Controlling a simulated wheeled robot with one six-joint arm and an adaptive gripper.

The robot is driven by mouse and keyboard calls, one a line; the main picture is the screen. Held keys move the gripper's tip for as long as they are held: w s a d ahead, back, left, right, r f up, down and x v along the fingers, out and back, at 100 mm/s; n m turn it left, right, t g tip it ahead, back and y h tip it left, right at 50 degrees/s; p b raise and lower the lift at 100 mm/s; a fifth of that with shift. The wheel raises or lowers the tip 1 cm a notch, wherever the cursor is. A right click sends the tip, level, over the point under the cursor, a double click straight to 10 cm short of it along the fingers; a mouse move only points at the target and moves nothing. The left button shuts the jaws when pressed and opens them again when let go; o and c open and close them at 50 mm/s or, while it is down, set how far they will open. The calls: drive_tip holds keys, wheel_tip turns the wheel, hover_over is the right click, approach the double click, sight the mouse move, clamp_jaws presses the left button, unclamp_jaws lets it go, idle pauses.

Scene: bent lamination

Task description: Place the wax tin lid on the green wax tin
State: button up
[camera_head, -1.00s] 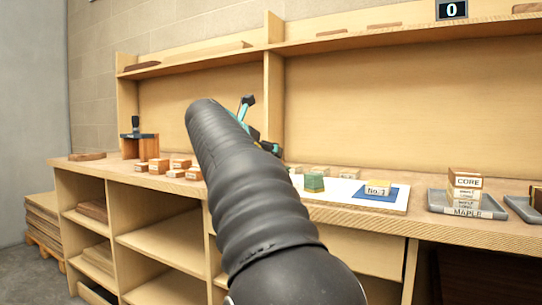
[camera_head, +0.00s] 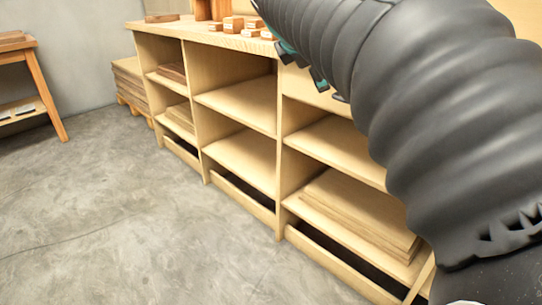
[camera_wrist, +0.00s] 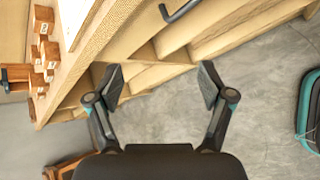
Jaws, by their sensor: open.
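Neither the green wax tin nor the wax tin lid can be made out in the current views. My gripper (camera_wrist: 160,82) is open and empty in the wrist view, its two fingers spread wide above the floor beside the front of the workbench. In the head view, parts of my gripper (camera_head: 319,80) show at the bench's front, left of my dark ribbed arm. The arm hides most of the bench top to the right.
The workbench (camera_head: 232,39) has open shelves below, with boards (camera_head: 360,217) on a lower one. Small wooden blocks (camera_head: 233,23) stand on its top, also in the wrist view (camera_wrist: 50,55). A side table (camera_head: 44,95) stands at left. The concrete floor (camera_head: 110,220) between is clear.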

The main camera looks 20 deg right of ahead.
drive_tip(key=s+a+f+m+y, duration=0.3)
drive_tip(key=s+a+f+m, duration=0.3)
drive_tip(key=f, duration=0.3)
drive_tip(key=s+a+f+m+g+y, duration=0.1)
drive_tip(key=s+a+f+m+y, duration=0.1)
drive_tip(key=s+a+f+m, duration=0.35)
drive_tip(key=s+a+f+m+y, duration=0.35)
drive_tip(key=s+a+f, duration=0.35)
drive_tip(key=f, duration=0.4)
drive_tip(key=shift+m+h, duration=0.3)
drive_tip(key=shift+h, duration=0.15)
drive_tip(key=r+p, duration=0.2)
drive_tip(key=p, duration=0.1)
drive_tip(key=s+d+r+p, duration=0.1)
drive_tip(key=r, duration=0.1)
drive_tip(key=shift+s+d, duration=0.1)
